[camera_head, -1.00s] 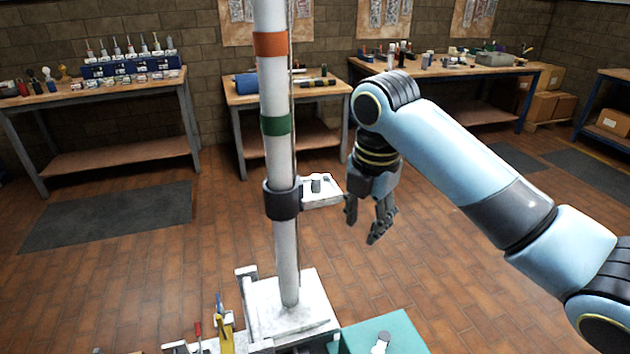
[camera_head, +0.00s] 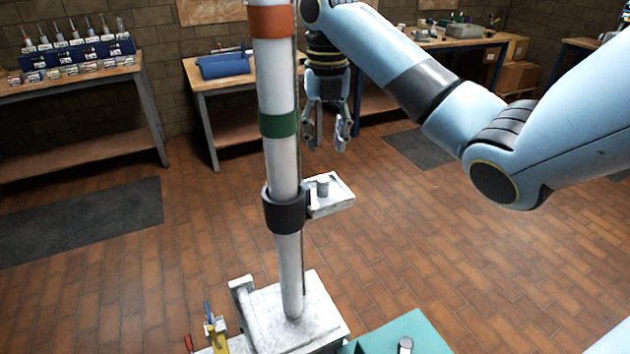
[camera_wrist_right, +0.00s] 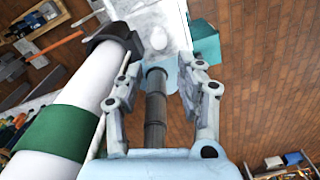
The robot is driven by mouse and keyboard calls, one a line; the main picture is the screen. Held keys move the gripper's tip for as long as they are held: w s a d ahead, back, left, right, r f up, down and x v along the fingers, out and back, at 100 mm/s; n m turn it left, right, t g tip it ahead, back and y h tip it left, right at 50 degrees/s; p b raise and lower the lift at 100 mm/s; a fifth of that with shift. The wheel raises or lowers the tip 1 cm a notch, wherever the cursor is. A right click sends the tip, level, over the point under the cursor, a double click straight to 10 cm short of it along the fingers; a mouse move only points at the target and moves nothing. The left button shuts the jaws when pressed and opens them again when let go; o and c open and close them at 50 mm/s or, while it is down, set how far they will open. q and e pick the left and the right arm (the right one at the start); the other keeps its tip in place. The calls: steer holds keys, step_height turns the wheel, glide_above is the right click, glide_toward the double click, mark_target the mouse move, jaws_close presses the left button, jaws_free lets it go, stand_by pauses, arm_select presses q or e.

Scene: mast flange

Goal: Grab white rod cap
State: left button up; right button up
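A small upright pale cylinder, which looks like the white rod cap (camera_head: 323,186), stands on a white tray (camera_head: 338,203) clamped to the mast by a dark collar (camera_head: 284,210). In the right wrist view the cap (camera_wrist_right: 158,38) shows as a pale round shape on the tray, beyond the fingertips. My right gripper (camera_head: 327,143) points down above the tray, apart from the cap, with its fingers spread. In the right wrist view, a dark stepped cylinder (camera_wrist_right: 155,105) appears between the fingers; I cannot tell what it is. My left gripper is not in view.
The white mast (camera_head: 279,90), with orange and green bands, stands close to the left of my right gripper. Its white base (camera_head: 318,305) is below. A teal surface (camera_head: 425,330) bears a small pale cylinder (camera_head: 405,345). Workbenches line the back wall.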

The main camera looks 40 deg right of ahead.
steer(key=b, duration=0.3)
glide_above(322, 177)
steer(key=s, duration=0.1)
step_height(322, 177, down, 4)
steer(key=shift+f, duration=0.5)
steer(key=f, duration=0.1)
steer(key=f+p, duration=0.1)
steer(key=f, duration=0.2)
steer(key=shift+w+f+p, duration=0.15)
steer(key=shift+w+p, duration=0.2)
steer(key=shift+f, duration=0.25)
steer(key=shift+c, duration=0.6)
steer(key=c, duration=0.5)
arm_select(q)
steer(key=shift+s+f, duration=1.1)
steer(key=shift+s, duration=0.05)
arm_select(e)
steer(key=shift+c, duration=0.2)
steer(key=shift+r, duration=0.15)
